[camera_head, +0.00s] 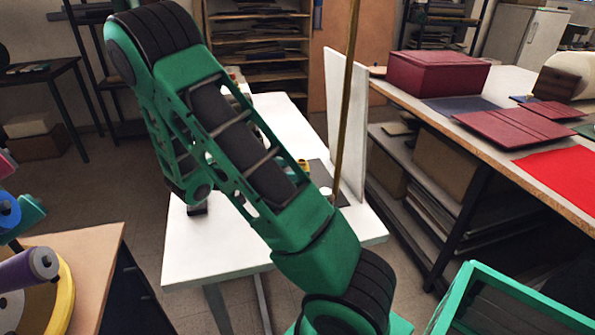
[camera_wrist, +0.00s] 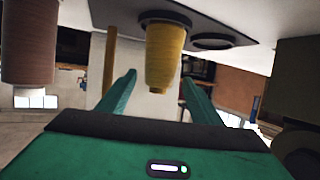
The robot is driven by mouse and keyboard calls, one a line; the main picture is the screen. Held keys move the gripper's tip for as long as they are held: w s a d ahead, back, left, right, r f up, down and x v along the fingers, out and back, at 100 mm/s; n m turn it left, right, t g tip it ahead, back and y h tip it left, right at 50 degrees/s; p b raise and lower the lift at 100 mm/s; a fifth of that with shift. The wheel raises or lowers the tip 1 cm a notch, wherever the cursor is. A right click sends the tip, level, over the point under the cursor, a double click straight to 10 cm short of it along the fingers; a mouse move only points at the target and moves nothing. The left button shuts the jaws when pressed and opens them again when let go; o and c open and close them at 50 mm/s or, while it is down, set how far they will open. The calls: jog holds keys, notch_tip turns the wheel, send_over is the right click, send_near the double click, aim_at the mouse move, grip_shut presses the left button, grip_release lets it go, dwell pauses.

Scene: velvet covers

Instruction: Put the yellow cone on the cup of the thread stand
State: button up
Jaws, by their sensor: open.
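The wrist view looks upside down. The yellow cone (camera_wrist: 164,62) stands with its wide end at a round black cup (camera_wrist: 152,17) on the dark base plate (camera_wrist: 110,14) of the thread stand; it looks upright. An empty black cup (camera_wrist: 212,42) is beside it. My gripper (camera_wrist: 160,77) is open, its two green fingers to either side of the cone with gaps showing. In the head view a small bit of the yellow cone (camera_head: 303,165) shows past my arm, which hides my gripper. The stand's brass rod (camera_head: 346,100) rises at right.
A brown-mauve cone (camera_wrist: 28,45) stands to the left in the wrist view. The white table (camera_head: 225,258) has a white upright panel (camera_head: 345,125) at its right. Coloured spools (camera_head: 35,265) sit at left.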

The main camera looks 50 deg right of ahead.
jog(key=v, duration=0.4)
jog(key=shift+a+r, duration=0.1)
jog(key=shift+a, duration=0.15)
dwell(0.3)
